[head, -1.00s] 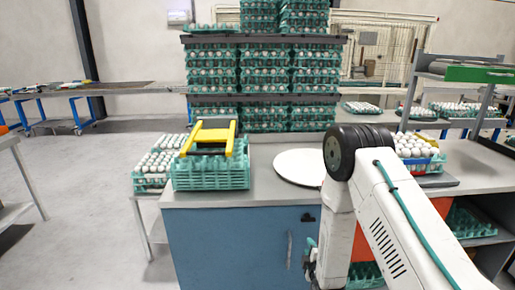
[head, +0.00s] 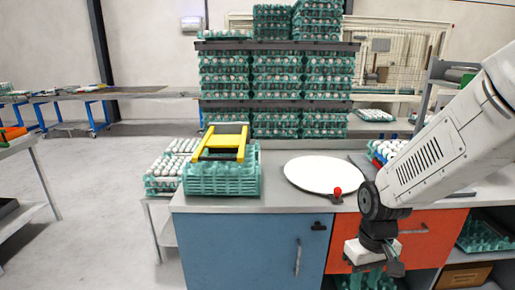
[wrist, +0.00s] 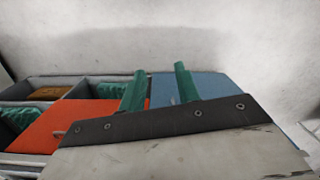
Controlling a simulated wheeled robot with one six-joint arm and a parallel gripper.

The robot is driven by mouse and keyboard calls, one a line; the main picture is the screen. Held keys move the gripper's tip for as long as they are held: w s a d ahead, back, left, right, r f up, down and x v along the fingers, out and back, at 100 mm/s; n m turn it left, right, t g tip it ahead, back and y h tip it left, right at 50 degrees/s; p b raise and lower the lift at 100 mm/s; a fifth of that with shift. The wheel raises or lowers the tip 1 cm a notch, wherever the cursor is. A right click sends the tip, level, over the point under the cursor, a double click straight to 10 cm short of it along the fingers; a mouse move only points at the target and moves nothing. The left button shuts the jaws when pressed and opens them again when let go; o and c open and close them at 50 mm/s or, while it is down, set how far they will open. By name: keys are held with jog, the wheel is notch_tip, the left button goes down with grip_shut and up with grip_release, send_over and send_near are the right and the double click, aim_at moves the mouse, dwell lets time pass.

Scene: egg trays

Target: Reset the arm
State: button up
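My arm (head: 440,145) comes in from the right in the head view and bends down at the wrist, in front of the orange cabinet door (head: 412,232). My gripper (head: 394,268) hangs below the wrist and is small and dark there. In the wrist view, the two green fingers of my gripper (wrist: 158,70) stand apart with nothing between them. Beyond them show the orange door (wrist: 85,123) and the blue door (wrist: 212,85). My gripper holds nothing and seems apart from the cabinet.
The counter bears a white round plate (head: 322,172), a red knob (head: 337,191) and a green crate (head: 220,186) with a yellow frame (head: 222,140). Egg trays (head: 275,80) are stacked behind. An egg tray (head: 390,150) lies partly behind my arm. Floor at left is free.

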jog(key=s+d+r+m+t, duration=0.2)
jog(key=s+r, duration=1.3)
jog(key=r, duration=0.3)
jog(key=shift+s+d+m, duration=0.2)
jog(key=shift+m, duration=0.1)
jog(key=shift+f, duration=0.1)
jog(key=shift+c, duration=0.3)
